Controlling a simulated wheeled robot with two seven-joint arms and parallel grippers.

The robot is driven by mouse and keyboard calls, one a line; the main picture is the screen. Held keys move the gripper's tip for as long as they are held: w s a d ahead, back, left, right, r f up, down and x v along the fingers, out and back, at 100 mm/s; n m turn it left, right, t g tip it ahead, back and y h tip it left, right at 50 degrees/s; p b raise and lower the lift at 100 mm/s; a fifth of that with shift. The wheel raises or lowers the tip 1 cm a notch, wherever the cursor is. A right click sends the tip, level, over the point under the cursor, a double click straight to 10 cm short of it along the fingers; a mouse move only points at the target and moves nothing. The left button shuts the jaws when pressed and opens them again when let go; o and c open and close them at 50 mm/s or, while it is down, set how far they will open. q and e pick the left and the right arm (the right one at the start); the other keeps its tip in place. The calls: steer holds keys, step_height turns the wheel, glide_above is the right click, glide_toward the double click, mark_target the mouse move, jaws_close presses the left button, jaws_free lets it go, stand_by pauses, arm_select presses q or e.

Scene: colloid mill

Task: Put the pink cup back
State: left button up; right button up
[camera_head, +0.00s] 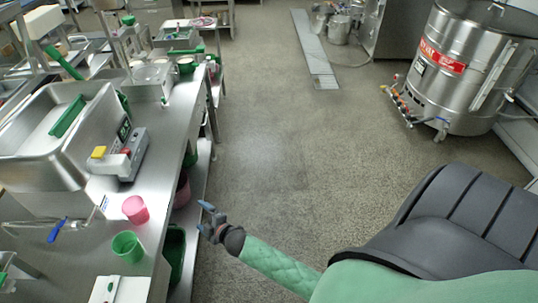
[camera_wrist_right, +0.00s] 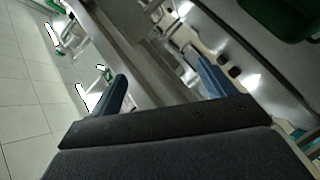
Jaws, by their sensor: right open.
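The pink cup (camera_head: 135,209) stands on the steel table (camera_head: 172,150) in the head view, near the table's right edge. A green cup (camera_head: 127,246) stands just in front of it. My right gripper (camera_head: 206,215) is off the table's right edge, to the right of the pink cup and apart from it. In the right wrist view its two blue fingers (camera_wrist_right: 162,90) are spread apart with nothing between them. I cannot make out the pink cup in the wrist view. My left gripper is not in view.
A steel basin unit (camera_head: 60,135) and a grey device with a yellow button (camera_head: 120,155) stand behind the cups. A blue-handled tool (camera_head: 58,230) lies left of the pink cup. A lower shelf (camera_head: 196,185) holds containers. The floor to the right is clear up to a steel tank (camera_head: 455,70).

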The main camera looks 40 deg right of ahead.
steer(key=s+d+f+m+g+h, duration=0.15)
steer(key=s+f+m+g, duration=0.25)
steer(key=s+f, duration=0.65)
steer(key=s+d+f+m+g+h, duration=0.15)
steer(key=s+f+m+g, duration=0.4)
steer(key=f, duration=0.75)
steer(key=s+f+m+g, duration=0.1)
steer(key=s+f, duration=0.2)
steer(key=s, duration=0.4)
steer(key=s+a+f+m+g, duration=0.1)
steer(key=s+f, duration=0.3)
steer(key=s, duration=0.2)
steer(key=s+f+m+g, duration=0.1)
steer(key=s+f+g, duration=0.1)
steer(key=s, duration=0.5)
steer(key=shift+s+a+f+y, duration=0.2)
steer(key=shift+s+f+y, duration=0.1)
steer(key=shift+f, duration=0.5)
